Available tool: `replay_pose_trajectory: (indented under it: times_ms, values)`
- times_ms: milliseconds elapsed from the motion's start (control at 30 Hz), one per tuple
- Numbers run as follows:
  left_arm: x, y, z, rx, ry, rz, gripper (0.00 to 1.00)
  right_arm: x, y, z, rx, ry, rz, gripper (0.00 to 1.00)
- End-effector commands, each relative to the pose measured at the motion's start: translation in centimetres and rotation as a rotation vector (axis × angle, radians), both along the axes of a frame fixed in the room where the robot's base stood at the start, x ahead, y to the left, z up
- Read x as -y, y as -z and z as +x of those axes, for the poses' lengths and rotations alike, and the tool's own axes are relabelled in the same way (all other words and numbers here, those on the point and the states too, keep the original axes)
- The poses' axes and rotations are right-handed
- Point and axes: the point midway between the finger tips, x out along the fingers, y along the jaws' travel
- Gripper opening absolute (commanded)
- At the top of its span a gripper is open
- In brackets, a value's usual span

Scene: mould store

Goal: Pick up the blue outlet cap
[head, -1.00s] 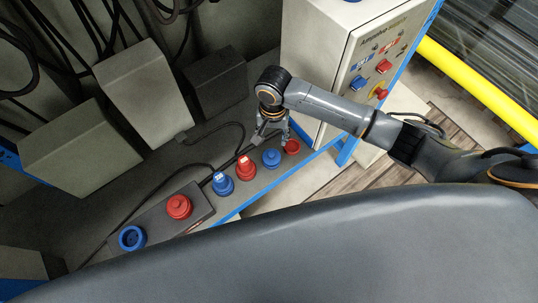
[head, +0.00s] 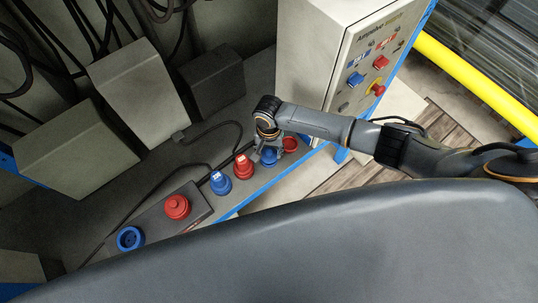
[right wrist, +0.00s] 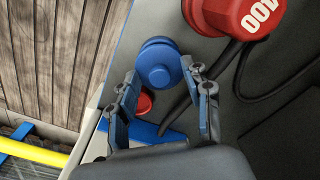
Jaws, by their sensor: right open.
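The blue outlet cap (head: 268,158) is a round knobbed cap on the grey bench, partly covered by my right gripper (head: 269,149) in the head view. In the right wrist view the blue cap (right wrist: 157,62) shows at the fingertips of my open right gripper (right wrist: 161,76), one finger to each side. I cannot tell whether the fingers touch it. My left gripper is not in view.
A red plug (head: 243,166) marked 400 stands beside the blue cap, and a small red cap (head: 290,144) is on its other side. A blue plug (head: 220,182) and a dark socket block (head: 155,220) lie further left. A control cabinet (head: 318,65) stands behind.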

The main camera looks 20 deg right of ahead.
Motion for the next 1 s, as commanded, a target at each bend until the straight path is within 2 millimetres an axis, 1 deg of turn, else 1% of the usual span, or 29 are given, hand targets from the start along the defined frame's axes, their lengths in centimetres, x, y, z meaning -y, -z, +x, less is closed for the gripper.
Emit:
replay_pose_trajectory:
  times_ms: [67,100,267,300,600,733,867,933,1000]
  values:
    - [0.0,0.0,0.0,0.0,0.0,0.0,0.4,0.0,0.0,0.0,0.0,0.0,0.0,0.49]
    - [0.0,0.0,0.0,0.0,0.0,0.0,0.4,0.0,0.0,0.0,0.0,0.0,0.0,0.41]
    - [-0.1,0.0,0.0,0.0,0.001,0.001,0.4,0.0,0.0,0.0,0.0,0.0,-0.001,0.09]
    - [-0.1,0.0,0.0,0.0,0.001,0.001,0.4,0.0,0.0,0.0,0.0,0.0,-0.001,0.0]
    - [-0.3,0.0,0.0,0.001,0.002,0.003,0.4,0.0,0.0,-0.1,-0.002,0.0,-0.001,0.0]
    - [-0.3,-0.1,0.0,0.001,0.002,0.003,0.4,0.0,-0.5,-0.1,-0.001,-0.001,0.0,0.0]
    - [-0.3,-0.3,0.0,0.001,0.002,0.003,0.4,0.0,-1.9,0.0,0.0,-0.001,0.0,0.0]
    - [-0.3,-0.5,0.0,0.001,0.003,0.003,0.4,0.0,-3.3,0.0,0.002,-0.002,0.001,0.0]
    - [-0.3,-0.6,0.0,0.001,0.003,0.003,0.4,-0.5,-4.3,-1.0,-0.002,-0.005,0.003,0.0]
